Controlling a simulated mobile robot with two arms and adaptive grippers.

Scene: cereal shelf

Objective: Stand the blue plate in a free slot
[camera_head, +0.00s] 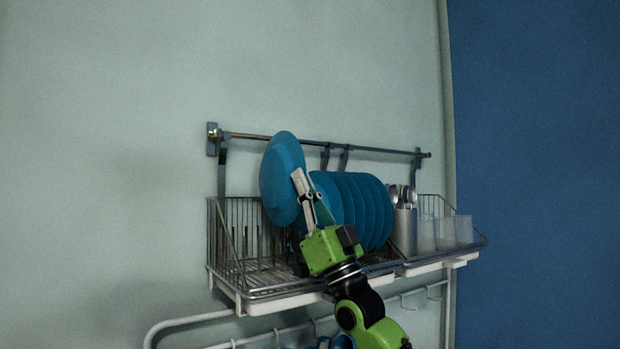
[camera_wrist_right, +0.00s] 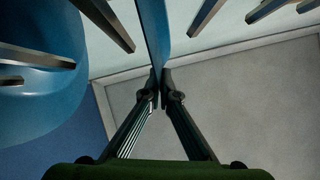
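The blue plate (camera_head: 281,178) is upright, tilted a little, over the left part of the wire dish rack (camera_head: 232,280). It stands higher than the row of other blue plates (camera_head: 372,215) to its right. My right gripper (camera_head: 303,190) reaches up from the front and is shut on the plate's edge. In the right wrist view the plate (camera_wrist_right: 154,30) shows nearly edge-on between the closed fingertips (camera_wrist_right: 161,92). My left gripper is not in view.
Empty wire slots lie left of the held plate. A metal cutlery holder (camera_head: 404,232) and several clear glasses (camera_head: 445,234) stand at the right end. A wall rail (camera_head: 380,149) runs behind, and a white rail (camera_head: 190,320) lies below. In the wrist view another blue plate (camera_wrist_right: 40,38) is close at left.

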